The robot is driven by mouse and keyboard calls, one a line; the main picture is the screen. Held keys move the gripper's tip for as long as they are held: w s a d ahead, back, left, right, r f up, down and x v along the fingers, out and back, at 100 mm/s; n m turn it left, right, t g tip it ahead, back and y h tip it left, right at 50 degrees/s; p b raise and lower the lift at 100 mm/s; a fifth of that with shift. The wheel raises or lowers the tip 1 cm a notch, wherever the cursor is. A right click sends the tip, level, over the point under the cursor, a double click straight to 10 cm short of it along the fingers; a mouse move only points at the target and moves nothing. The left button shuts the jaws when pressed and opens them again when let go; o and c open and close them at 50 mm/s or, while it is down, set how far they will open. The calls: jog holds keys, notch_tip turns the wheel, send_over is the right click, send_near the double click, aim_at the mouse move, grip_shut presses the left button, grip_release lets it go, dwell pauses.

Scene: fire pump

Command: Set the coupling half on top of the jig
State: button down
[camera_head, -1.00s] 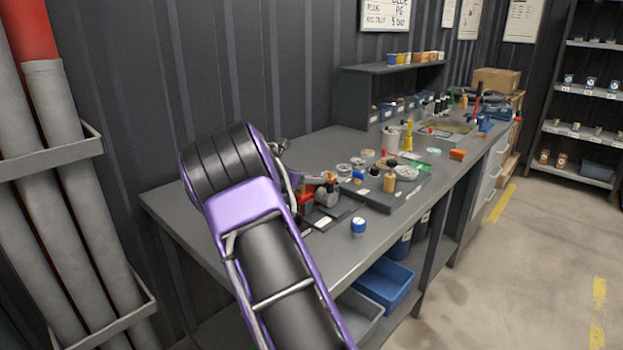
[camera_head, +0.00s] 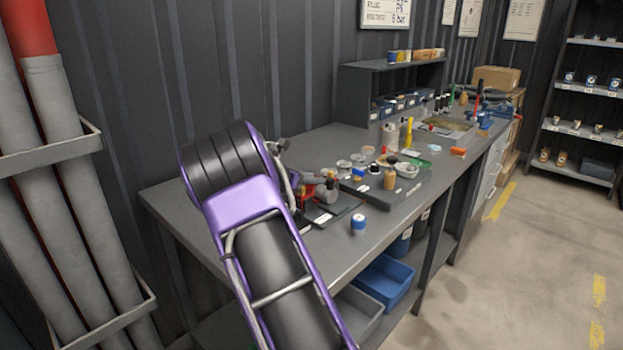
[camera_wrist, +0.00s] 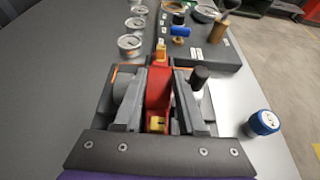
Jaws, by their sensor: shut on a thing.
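My gripper (camera_wrist: 157,112) points down over the near part of the bench, its two grey fingers shut on a red piece with yellow marks (camera_wrist: 158,84), which I take for the coupling half. The red piece also shows in the head view (camera_head: 306,193), partly hidden by my arm. A dark flat base with a white label (camera_head: 335,211) lies at or under the gripper; it may be the jig, but this is unclear. A dark upright knob (camera_wrist: 200,75) stands right of the fingers. I cannot tell whether the red piece touches what is below it.
A blue-and-white capped jar (camera_head: 358,224) stands near the bench's front edge, right of the gripper. A dark tray (camera_head: 385,200) with bottles and small parts lies beyond. Several round tins (camera_wrist: 130,44) stand left of it. The bench left of the tins is clear.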

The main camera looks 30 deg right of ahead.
jog(key=c, duration=0.8)
grip_release()
jog(key=shift+c, duration=0.2)
jog(key=shift+r, duration=0.15)
jog(key=shift+r+p, duration=1.75)
jog(key=shift+o, duration=0.2)
jog(key=o, duration=0.5)
jog(key=shift+o, duration=0.5)
jog(key=shift+f, duration=0.1)
jog(key=shift+o, duration=0.8)
